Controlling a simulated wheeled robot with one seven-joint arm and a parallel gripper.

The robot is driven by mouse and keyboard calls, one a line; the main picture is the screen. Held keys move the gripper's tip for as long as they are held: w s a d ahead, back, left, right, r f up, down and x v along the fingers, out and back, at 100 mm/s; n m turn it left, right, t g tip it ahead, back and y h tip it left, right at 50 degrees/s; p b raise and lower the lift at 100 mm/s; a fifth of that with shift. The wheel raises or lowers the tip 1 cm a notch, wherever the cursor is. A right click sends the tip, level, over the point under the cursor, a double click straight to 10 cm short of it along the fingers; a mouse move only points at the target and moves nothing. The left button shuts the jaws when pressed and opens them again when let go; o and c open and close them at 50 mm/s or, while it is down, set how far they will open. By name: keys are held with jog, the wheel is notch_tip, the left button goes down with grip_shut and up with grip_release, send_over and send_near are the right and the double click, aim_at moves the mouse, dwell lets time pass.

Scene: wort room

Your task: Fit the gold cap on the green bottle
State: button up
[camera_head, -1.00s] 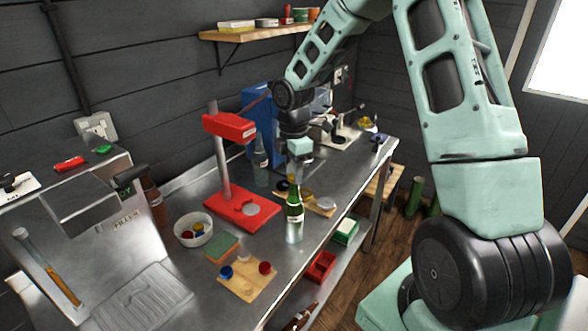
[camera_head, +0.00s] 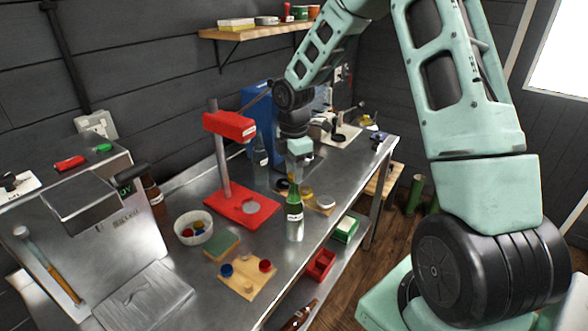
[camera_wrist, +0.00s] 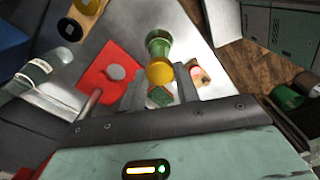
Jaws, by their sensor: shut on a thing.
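The green bottle (camera_head: 294,212), with a pale label, stands upright on the steel bench near its front edge. It also shows in the wrist view (camera_wrist: 158,42). My gripper (camera_head: 294,172) is right above the bottle's mouth, pointing down. In the wrist view, my gripper (camera_wrist: 160,80) is shut on the gold cap (camera_wrist: 160,72), which sits between the fingertips. The cap overlaps the bottle's neck in that view; I cannot tell whether it touches the mouth. In the head view the cap is too small to make out clearly.
A red press stand (camera_head: 240,208) is left of the bottle. A clear bottle (camera_head: 261,158) stands behind. A white bowl (camera_head: 193,228) of caps, a sponge (camera_head: 222,244) and a wooden board (camera_head: 248,278) lie front left. A board with discs (camera_wrist: 85,15) is beyond the bottle.

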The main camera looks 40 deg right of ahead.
dwell(0.4)
jog(key=o, duration=1.6)
jog(key=shift+c, duration=0.2)
jog(key=shift+r+p, duration=3.5)
jog(key=shift+r, duration=0.05)
jog(key=shift+f, duration=0.1)
